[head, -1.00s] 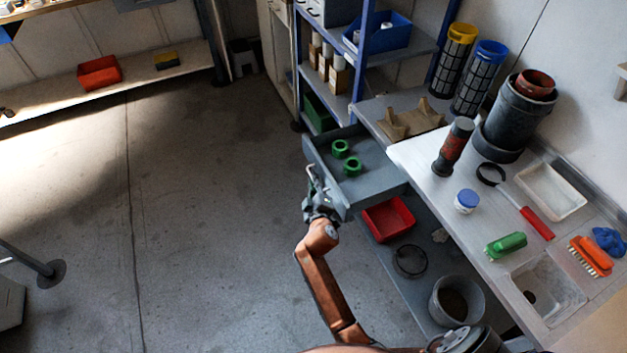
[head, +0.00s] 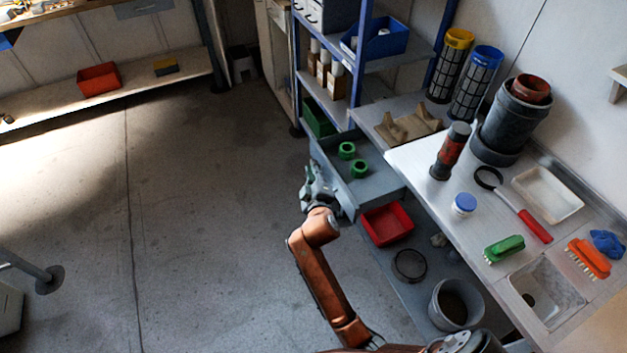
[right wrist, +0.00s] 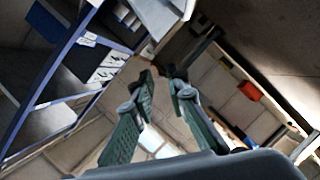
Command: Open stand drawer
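The grey stand drawer (head: 374,190) is pulled out from under the worktop, with two green rings (head: 347,150) inside. My right gripper (head: 308,178) is at the outer side of the drawer front, close to it. The gripper hides most of the handle, and I cannot tell whether it touches it. In the right wrist view the fingers (right wrist: 163,74) stand apart with a gap and nothing visible between them. My left gripper is not in view.
A red bin (head: 388,222), a sieve (head: 410,265) and a grey bucket (head: 455,303) are on the lower shelf. The worktop (head: 420,172) holds a red-and-black bottle (head: 450,150), brushes and trays. The floor (head: 200,220) left of the drawer is clear.

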